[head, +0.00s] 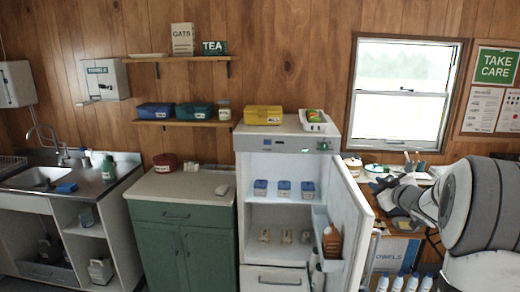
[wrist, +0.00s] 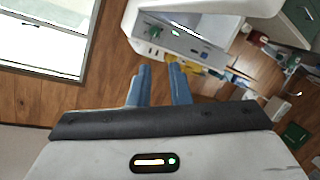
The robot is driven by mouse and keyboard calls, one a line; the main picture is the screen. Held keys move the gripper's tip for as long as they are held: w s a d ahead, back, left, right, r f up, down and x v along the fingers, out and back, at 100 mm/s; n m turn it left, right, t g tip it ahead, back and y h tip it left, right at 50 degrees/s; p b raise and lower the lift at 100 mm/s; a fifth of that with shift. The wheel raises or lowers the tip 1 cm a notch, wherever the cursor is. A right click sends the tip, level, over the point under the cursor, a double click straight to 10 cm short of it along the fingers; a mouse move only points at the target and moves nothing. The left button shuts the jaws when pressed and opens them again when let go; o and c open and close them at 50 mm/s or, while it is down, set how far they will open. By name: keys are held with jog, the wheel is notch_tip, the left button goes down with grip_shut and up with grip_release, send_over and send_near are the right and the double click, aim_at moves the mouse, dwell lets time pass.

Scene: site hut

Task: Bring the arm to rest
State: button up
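My arm reaches in from the right edge of the head view, and my gripper (head: 384,186) is at its end, beside the open fridge door and over the desk at the right. In the wrist view my gripper (wrist: 158,68) shows two blue fingers with a gap between them. Nothing is held in the gap. The fridge (head: 277,150) stands to the left of the gripper with its door (head: 350,210) open. The fridge also shows in the wrist view (wrist: 185,38), ahead of the fingers.
A yellow box (head: 262,115) and a white basket (head: 313,121) stand on the fridge. The desk beneath the gripper carries a plate and several small items. Bottles (head: 397,283) stand low at the right. A green cabinet (head: 182,225) and sink (head: 42,178) are further left.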

jog(key=s+a+f+m+g+b, duration=0.1)
jog(key=s+a+f+g, duration=0.3)
jog(key=s, duration=0.8)
jog(key=s+a+f+m+g+h+b, duration=0.1)
jog(key=s+a+f+m+g, duration=0.3)
jog(key=s+a, duration=0.5)
jog(key=s+a+f+m+g+h+b, duration=0.1)
jog(key=s+a+f, duration=0.5)
jog(key=s, duration=1)
jog(key=a+m+g+b, duration=0.1)
jog(key=g+b, duration=0.1)
jog(key=g, duration=0.1)
jog(key=shift+s+a, duration=0.2)
jog(key=shift+s, duration=0.15)
jog(key=shift+d, duration=0.1)
